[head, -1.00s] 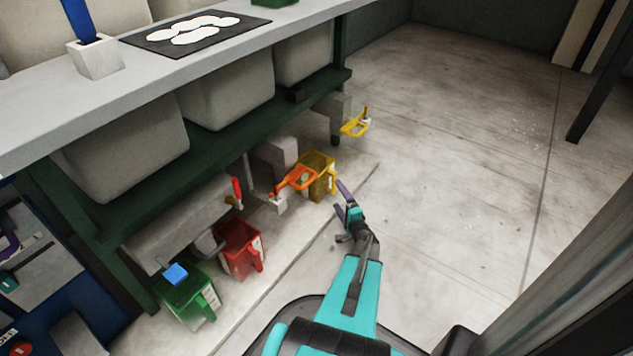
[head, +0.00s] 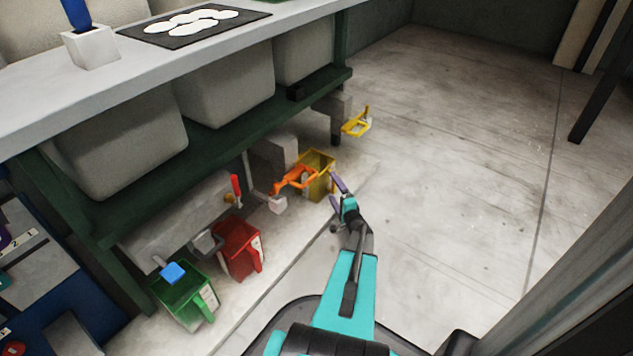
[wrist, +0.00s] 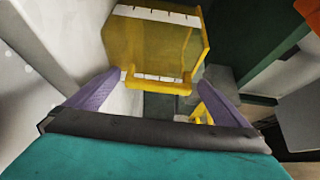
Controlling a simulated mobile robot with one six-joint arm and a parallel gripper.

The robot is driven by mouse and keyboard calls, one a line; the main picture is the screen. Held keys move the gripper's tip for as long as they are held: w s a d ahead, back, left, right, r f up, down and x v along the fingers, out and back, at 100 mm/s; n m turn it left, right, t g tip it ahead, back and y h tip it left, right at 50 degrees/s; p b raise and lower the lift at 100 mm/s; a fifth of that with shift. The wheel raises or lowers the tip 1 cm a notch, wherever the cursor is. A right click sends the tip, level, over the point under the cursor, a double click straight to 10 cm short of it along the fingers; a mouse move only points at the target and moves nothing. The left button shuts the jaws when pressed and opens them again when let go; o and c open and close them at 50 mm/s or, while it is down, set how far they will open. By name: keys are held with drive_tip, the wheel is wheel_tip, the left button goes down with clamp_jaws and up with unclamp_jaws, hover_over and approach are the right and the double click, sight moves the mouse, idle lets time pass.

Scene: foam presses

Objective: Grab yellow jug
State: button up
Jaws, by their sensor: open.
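The yellow jug (head: 319,177) stands on the floor below the workbench, at the right end of the row of jugs. In the wrist view the yellow jug (wrist: 150,42) is straight ahead, with its yellow handle (wrist: 158,82) facing me. My gripper (head: 336,194) is open beside the jug's handle side in the head view. In the wrist view the purple fingers of my gripper (wrist: 163,76) are spread wide, one on each side of the handle. I cannot tell whether either finger touches it.
A red jug (head: 240,247) and a green jug (head: 187,297) stand to the left. An orange part (head: 293,180) sits close beside the yellow jug. A yellow lever (head: 357,122) sticks out behind it. The bench's shelf (head: 235,125) overhangs; floor on the right is clear.

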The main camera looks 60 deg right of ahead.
sight(324, 185)
drive_tip(key=shift+b+x, duration=0.4)
drive_tip(key=shift+x, duration=0.95)
drive_tip(key=c, duration=0.9)
drive_tip(key=shift+c, duration=0.2)
drive_tip(key=shift+r, duration=0.15)
